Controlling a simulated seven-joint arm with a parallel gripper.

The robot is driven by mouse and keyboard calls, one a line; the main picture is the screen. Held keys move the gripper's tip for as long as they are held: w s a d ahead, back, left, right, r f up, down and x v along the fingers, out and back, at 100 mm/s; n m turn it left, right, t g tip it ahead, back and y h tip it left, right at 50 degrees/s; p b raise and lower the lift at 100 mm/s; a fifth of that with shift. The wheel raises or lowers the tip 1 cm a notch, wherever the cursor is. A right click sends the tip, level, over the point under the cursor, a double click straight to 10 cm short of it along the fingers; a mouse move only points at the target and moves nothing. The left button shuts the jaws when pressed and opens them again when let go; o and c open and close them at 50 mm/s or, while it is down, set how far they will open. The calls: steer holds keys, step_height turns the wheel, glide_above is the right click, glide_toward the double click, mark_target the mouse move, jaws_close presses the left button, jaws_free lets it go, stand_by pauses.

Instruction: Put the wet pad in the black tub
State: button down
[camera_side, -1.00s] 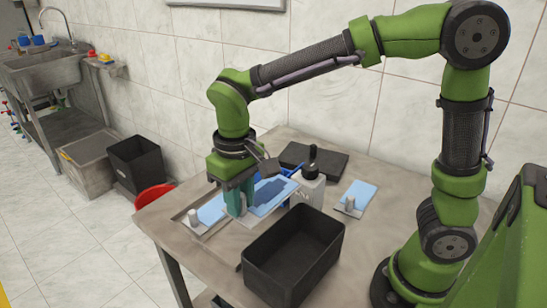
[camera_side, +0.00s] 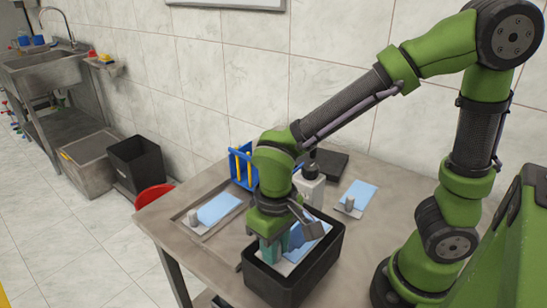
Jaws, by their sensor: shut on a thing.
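The wet pad (camera_side: 300,245) is a light blue and white sheet with a darker blue patch. My gripper (camera_side: 275,250) is shut on it at its left side, with teal fingers pointing down. The pad is over the opening of the black tub (camera_side: 316,278), within the rim outline as seen from the side. I cannot tell whether it touches the tub's floor or walls. The tub stands at the front of the table, open at the top. My gripper hides part of the tub's inside and its back left rim.
A similar pad with a grey knob (camera_side: 218,208) lies at the table's left, another (camera_side: 358,195) at the right. A blue rack (camera_side: 241,166), a white device with a black top (camera_side: 309,184) and a dark flat plate (camera_side: 334,163) stand behind the tub.

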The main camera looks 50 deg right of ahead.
steer(key=shift+f, duration=4.45)
steer(key=shift+c, duration=2.4)
jaws_free()
steer(key=shift+r, duration=0.1)
steer(key=shift+r, duration=4.95)
